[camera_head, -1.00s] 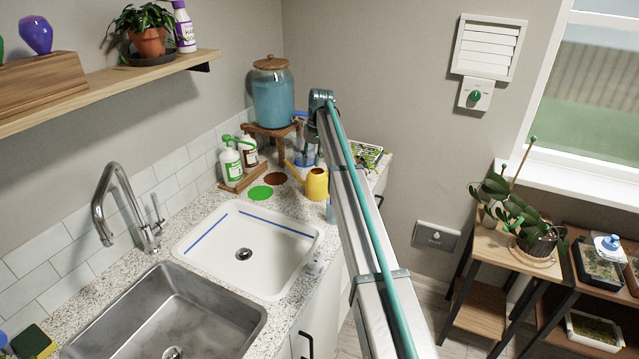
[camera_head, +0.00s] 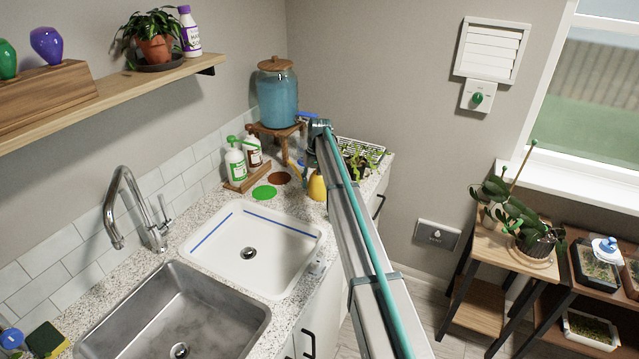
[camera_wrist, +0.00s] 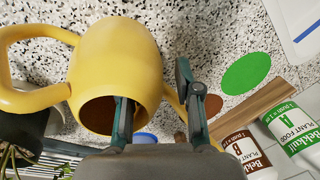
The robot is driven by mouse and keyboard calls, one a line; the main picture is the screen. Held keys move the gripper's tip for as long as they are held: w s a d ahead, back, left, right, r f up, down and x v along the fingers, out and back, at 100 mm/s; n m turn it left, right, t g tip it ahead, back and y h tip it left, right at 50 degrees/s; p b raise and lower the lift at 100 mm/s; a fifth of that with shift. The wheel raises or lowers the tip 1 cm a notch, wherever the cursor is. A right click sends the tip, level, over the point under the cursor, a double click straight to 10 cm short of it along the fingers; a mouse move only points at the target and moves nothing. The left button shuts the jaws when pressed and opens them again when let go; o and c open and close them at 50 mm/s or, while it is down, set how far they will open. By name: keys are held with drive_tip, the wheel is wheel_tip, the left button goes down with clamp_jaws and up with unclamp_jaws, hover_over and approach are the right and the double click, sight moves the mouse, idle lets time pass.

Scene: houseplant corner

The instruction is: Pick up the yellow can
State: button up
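The yellow can (camera_head: 317,187), a watering can with a rounded body, stands on the counter past the white basin, partly hidden by my arm. In the wrist view the yellow can (camera_wrist: 120,55) fills the upper left, with its handle at left and its round opening facing the camera. My gripper (camera_wrist: 153,80) is open at the rim. One finger reaches into the opening and the other is outside the can wall, with visible gaps between the fingers and the wall. In the head view my arm hides the fingers.
A green disc (camera_head: 264,192) and a brown disc (camera_head: 279,178) lie beside the can. Plant-food bottles (camera_head: 235,160) stand on a wooden tray to the left. A blue dispenser (camera_head: 277,98) on a wooden stand is behind. Seedlings (camera_head: 362,160) stand at the right. The white basin (camera_head: 250,250) is in front.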

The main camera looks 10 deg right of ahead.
clamp_jaws()
drive_tip(key=shift+r, duration=0.15)
